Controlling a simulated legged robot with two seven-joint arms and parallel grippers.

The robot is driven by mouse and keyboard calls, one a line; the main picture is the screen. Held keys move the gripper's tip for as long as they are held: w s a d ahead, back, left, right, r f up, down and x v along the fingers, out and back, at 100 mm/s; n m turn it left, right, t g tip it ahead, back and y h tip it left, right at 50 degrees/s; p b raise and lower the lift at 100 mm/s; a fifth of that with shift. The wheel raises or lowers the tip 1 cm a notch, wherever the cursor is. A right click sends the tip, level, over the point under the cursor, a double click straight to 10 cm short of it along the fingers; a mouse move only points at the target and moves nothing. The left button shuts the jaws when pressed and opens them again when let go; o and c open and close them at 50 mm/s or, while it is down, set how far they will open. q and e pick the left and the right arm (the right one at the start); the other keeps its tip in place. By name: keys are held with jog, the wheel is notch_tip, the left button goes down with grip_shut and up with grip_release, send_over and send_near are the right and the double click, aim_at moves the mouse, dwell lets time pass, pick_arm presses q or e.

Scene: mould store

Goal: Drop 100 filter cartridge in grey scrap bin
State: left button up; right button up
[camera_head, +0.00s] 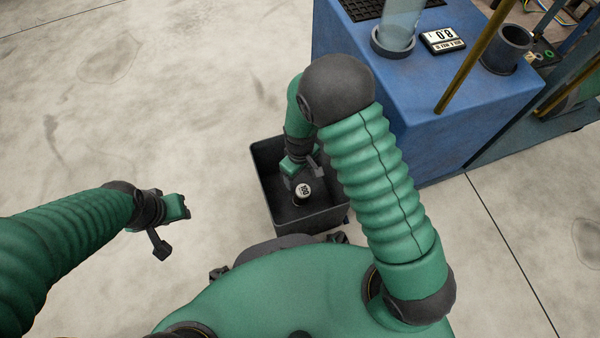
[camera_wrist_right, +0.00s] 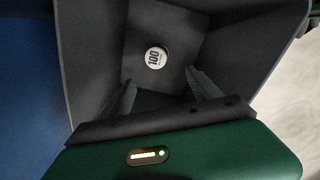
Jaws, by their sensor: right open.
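The grey scrap bin (camera_head: 263,158) stands on the floor beside the blue bench, and its dark inner walls (camera_wrist_right: 92,60) fill much of the right wrist view. The 100 filter cartridge (camera_head: 303,191) shows its white round end marked 100 inside the bin. It also appears in the right wrist view (camera_wrist_right: 155,57), below and clear of the fingers; whether it rests on the bin floor I cannot tell for certain. My right gripper (camera_head: 303,177) is open and empty, pointing down into the bin. My left gripper (camera_head: 168,228) hangs over bare floor at left; its jaw gap is unclear.
The blue bench (camera_head: 440,118) stands right behind the bin. On it are a clear cylinder (camera_head: 397,30), a display reading 8.0 (camera_head: 443,40), a dark cup (camera_head: 507,50) and a black grid mat (camera_head: 362,8). A yellow pole (camera_head: 470,58) slants across. The floor at left is clear.

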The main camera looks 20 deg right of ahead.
notch_tip(320, 180, up, 17)
jog(key=p, duration=1)
jog(key=shift+f, duration=0.15)
